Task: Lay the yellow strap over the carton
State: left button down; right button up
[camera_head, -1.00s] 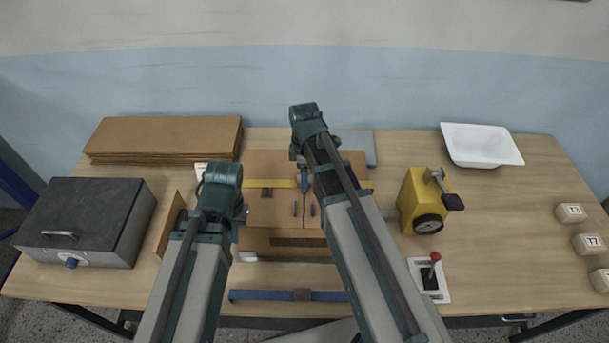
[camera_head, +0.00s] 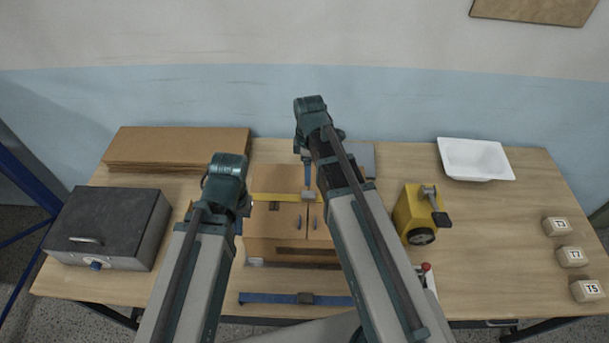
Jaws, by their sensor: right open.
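The brown carton (camera_head: 280,226) stands mid-table, its top partly covered by my arms. The yellow strap (camera_head: 272,197) runs left to right across the carton top, with a grey buckle-like piece (camera_head: 310,196) near its middle. Its right part is hidden behind my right arm, and I cannot tell whether it touches the carton all along. My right gripper (camera_head: 308,180) points down at that grey piece, open, its fingers mostly hidden. My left gripper (camera_head: 245,204) is at the strap's left end, beside the carton; its jaws are too hidden to read.
A blue strap (camera_head: 270,298) lies along the front edge. A grey box (camera_head: 105,225) and brown boards (camera_head: 178,147) are at left. A yellow cranked device (camera_head: 410,213), white tray (camera_head: 474,158), red-knobbed lever (camera_head: 427,268) and labelled blocks (camera_head: 572,256) are at right. The right-hand tabletop has free room.

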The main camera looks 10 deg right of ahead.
jog(key=s+a+m+h, duration=0.1)
jog(key=s+a+m, duration=0.9)
jog(key=s, duration=0.4)
jog(key=shift+s+a+m, duration=0.15)
jog(key=shift+m, duration=0.35)
